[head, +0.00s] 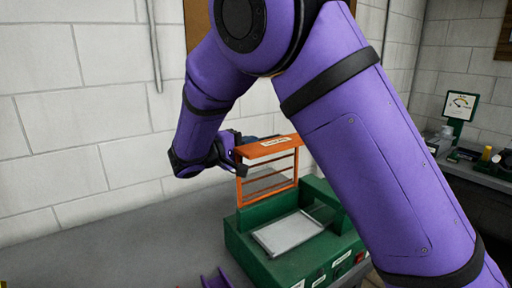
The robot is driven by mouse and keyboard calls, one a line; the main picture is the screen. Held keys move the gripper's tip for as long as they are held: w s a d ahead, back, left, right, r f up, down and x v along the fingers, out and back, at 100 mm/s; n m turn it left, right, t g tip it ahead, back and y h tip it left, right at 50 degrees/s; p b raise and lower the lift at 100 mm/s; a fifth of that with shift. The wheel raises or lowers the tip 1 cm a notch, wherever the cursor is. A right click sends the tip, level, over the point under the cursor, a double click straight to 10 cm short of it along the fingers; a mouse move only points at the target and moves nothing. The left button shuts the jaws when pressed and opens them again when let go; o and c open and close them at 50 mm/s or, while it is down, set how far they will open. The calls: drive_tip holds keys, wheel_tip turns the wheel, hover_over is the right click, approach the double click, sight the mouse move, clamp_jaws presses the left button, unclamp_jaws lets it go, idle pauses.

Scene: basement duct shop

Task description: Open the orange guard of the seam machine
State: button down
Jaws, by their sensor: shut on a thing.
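The seam machine (240,243) is a green box with a pale flat plate (288,233) on its top, on the grey bench. Its orange guard (270,148) is a barred frame with clear panels and a labelled top edge. It stands raised at the back of the machine, with the plate uncovered in front of it. My gripper (241,168) is at the upper left edge of the guard and is shut on it. The fingertips are small and partly hidden, so the exact grip spot is unclear. My purple arm hides the machine's right side.
The grey bench (130,250) is clear to the left of the machine, apart from a purple piece (216,280) at the front edge. A white block wall (60,120) stands close behind. At right, a gauge sign (459,106) stands on another cluttered bench.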

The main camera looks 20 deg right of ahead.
drive_tip(key=shift+w+a+f+n, duration=0.25)
drive_tip(key=shift+w+n, duration=0.15)
drive_tip(key=shift+w, duration=0.15)
drive_tip(key=c, duration=1.1)
unclamp_jaws()
drive_tip(key=v, duration=1)
drive_tip(key=shift+s+a+r, duration=0.1)
drive_tip(key=shift+s+a, duration=0.05)
drive_tip(key=shift+a, duration=0.25)
